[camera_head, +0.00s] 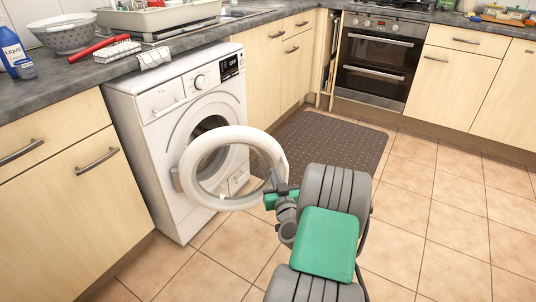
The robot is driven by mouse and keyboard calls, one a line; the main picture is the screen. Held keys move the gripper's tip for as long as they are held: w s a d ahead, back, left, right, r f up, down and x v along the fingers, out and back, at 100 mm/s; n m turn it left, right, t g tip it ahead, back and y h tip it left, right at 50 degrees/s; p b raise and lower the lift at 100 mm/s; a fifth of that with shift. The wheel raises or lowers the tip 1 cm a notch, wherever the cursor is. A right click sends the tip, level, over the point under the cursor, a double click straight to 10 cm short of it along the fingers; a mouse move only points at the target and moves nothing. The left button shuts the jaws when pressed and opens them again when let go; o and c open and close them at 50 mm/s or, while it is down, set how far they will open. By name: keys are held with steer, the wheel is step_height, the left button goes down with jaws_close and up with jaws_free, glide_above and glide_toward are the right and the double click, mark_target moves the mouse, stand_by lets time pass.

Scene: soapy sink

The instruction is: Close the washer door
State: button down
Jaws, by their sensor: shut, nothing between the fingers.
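The white washer (190,95) stands under the counter at left. Its round door (187,167), a white ring with a clear window, is swung wide open toward me, hinged on the left. The dark drum opening shows behind the door. My gripper (277,182) is shut and empty at the right side of the door's rim. It overlaps the rim in the picture; I cannot tell whether it touches it. My grey and green arm covers the floor in front.
Wooden cabinets (66,180) flank the washer. A dark mat (325,141) lies on the tiled floor behind the door. An oven (378,62) stands at the back. The counter (75,88) holds a colander, a blue bottle and cloths. The tiles at right are clear.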

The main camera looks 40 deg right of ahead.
mark_target(266, 145)
steer(key=x, duration=1.4)
steer(key=shift+s+d+r, duration=0.1)
steer(key=shift+s+d, duration=0.05)
